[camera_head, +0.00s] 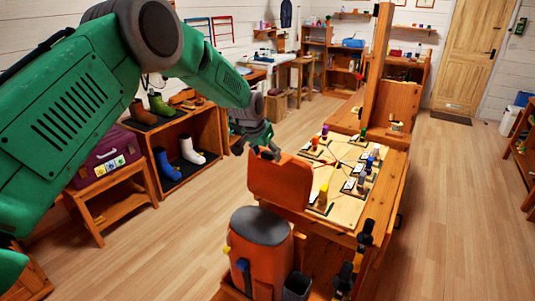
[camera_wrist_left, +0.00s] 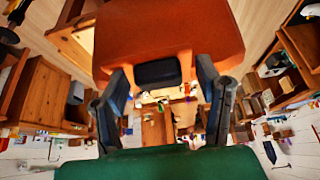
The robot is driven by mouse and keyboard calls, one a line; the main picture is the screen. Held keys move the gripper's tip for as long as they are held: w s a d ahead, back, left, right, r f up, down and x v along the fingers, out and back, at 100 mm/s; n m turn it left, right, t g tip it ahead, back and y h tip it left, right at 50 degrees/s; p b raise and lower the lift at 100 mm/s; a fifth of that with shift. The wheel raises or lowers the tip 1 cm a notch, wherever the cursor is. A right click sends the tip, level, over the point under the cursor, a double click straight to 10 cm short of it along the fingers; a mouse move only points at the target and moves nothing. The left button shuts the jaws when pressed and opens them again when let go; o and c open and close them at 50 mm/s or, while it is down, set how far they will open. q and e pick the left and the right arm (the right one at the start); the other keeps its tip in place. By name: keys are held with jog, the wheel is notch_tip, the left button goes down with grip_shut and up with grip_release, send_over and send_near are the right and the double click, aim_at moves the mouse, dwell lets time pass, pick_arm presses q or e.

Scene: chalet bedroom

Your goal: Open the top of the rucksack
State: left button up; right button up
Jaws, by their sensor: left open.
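The rucksack (camera_head: 262,248) stands upright at the bottom middle of the head view, orange with a dark grey top. An orange flap-like panel (camera_head: 280,182) stands up just behind it, its lower edge close to the grey top. I cannot tell how the two join. My left gripper (camera_head: 264,153) is at the panel's upper left edge. In the left wrist view the panel (camera_wrist_left: 165,30) fills the upper middle, with a black tab (camera_wrist_left: 158,73) at its edge. The open fingers (camera_wrist_left: 163,82) stand either side of the tab, apart from it. My right gripper is not in view.
A wooden table (camera_head: 385,163) with a pale board (camera_head: 345,190) of several coloured pegs stands right behind the panel. A shoe shelf (camera_head: 180,145) and a purple case (camera_head: 108,160) on a stool are at left. Floor (camera_head: 450,200) is free at right.

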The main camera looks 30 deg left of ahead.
pick_arm(q)
jog(key=v, duration=1.1)
jog(key=shift+r, duration=0.35)
jog(key=shift+a, duration=0.1)
jog(key=s+d+f+g+b, duration=0.15)
jog(key=s+f, duration=0.35)
jog(key=f, duration=0.5)
jog(key=s+d+f+b, duration=0.3)
jog(key=s+f, duration=0.2)
jog(key=f, duration=0.5)
jog(key=s+d+f+g+b, duration=0.15)
jog(key=s+f, duration=0.35)
jog(key=f, duration=0.5)
jog(key=s+d+f+b, duration=0.1)
jog(key=s+f, duration=0.4)
jog(key=s, duration=0.5)
jog(key=s+f+g+b, duration=0.1)
jog(key=s+f+b, duration=0.3)
jog(key=s, duration=0.6)
jog(key=s+d+f+b, duration=0.1)
jog(key=s+f+b, duration=0.2)
jog(key=s+f, duration=0.4)
jog(key=s, duration=0.4)
jog(key=shift+d+f+g, duration=0.4)
